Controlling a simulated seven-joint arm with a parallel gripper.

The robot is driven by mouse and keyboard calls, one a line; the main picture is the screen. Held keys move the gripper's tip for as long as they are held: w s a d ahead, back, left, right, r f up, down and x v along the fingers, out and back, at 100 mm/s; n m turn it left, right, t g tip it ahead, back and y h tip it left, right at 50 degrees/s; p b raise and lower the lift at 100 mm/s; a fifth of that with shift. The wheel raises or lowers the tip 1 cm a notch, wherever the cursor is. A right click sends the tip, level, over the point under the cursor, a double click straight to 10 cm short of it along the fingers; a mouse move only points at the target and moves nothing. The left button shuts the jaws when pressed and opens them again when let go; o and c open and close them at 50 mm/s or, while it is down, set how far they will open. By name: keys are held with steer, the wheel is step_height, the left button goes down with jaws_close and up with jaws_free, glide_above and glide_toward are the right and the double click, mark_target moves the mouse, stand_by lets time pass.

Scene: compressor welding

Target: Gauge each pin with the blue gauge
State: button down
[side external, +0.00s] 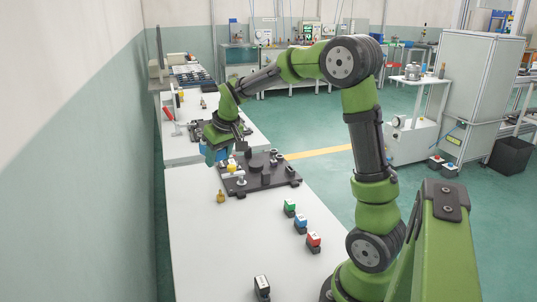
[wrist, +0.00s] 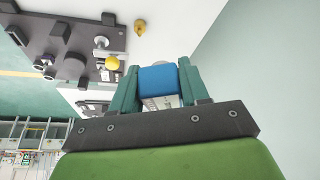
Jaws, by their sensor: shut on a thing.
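My gripper (side external: 217,148) is shut on a blue block, taken as the blue gauge (wrist: 158,79). In the wrist view the block sits between both green fingertips, with a pale rounded thing just beyond it. A silver pin (wrist: 101,42) and a yellow-topped piece (wrist: 113,63) stand on that plate, left of my gripper in the wrist view. A brass pin (side external: 220,196) stands on the white table beside the plate.
Green (side external: 290,208), blue (side external: 301,222) and red (side external: 313,241) blocks stand along the table's right edge. Another dark fixture and a red-handled clamp (side external: 168,114) lie behind. The table's left front is clear; a wall runs along the left.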

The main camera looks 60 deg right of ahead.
steer(key=d+f+m+h, duration=0.1)
steer(key=d+f+m, duration=0.2)
steer(key=d, duration=1.1)
steer(key=m+g, duration=0.1)
steer(key=m, duration=0.1)
glide_above(275, 162)
steer(key=shift+f, duration=0.85)
steer(key=shift+s+a+h, duration=0.3)
steer(key=shift+s+a, duration=0.15)
steer(key=shift+f, duration=0.1)
steer(key=shift+f, duration=2.95)
steer(key=shift+f, duration=0.15)
steer(key=shift+f, duration=1.4)
steer(key=shift+c, duration=2.4)
jaws_free()
steer(key=shift+f, duration=0.1)
